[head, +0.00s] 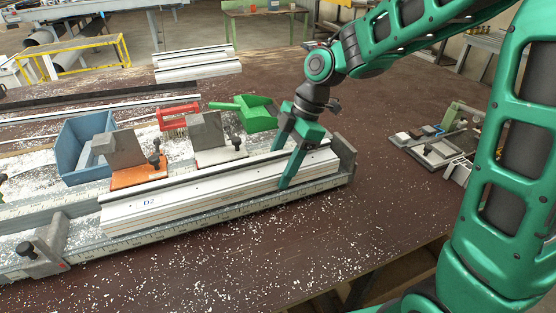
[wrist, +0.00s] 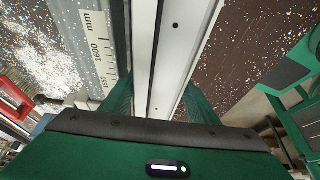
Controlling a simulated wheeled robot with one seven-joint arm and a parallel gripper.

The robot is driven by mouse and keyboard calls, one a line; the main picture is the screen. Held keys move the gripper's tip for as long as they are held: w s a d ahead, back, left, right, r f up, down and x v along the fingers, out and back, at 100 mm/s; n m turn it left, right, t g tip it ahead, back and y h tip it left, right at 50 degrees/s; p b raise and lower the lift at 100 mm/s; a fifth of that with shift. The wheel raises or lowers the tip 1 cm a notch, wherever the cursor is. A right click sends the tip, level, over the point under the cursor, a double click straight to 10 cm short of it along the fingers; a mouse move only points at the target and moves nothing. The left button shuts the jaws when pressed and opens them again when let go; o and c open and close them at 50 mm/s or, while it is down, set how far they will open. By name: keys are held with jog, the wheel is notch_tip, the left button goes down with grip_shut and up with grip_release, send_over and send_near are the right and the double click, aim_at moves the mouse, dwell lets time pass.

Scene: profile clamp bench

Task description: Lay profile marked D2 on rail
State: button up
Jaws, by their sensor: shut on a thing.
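The profile marked D2 (head: 180,205) is a long pale bar with a dark strip along its top. Its blue label faces the front near its left end. My gripper (head: 281,168) is shut on it near its right end, one finger on each side. The profile lies lengthwise along the grey rail (head: 85,252), with its right end close to the end block (head: 344,153). I cannot tell whether it touches the rail or hangs just above it. In the wrist view the profile (wrist: 187,50) runs between my fingers, beside a millimetre scale (wrist: 97,45).
Orange (head: 140,176) and grey (head: 218,153) clamp blocks stand behind the profile. A dark clamp (head: 38,252) sits at the rail's left. A blue bin (head: 75,160), red brush (head: 177,111) and green dustpan (head: 257,113) lie behind. The chip-strewn front right tabletop is otherwise clear.

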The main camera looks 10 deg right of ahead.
jog(key=shift+f, duration=0.3)
dwell(0.5)
jog(key=o, duration=1.7)
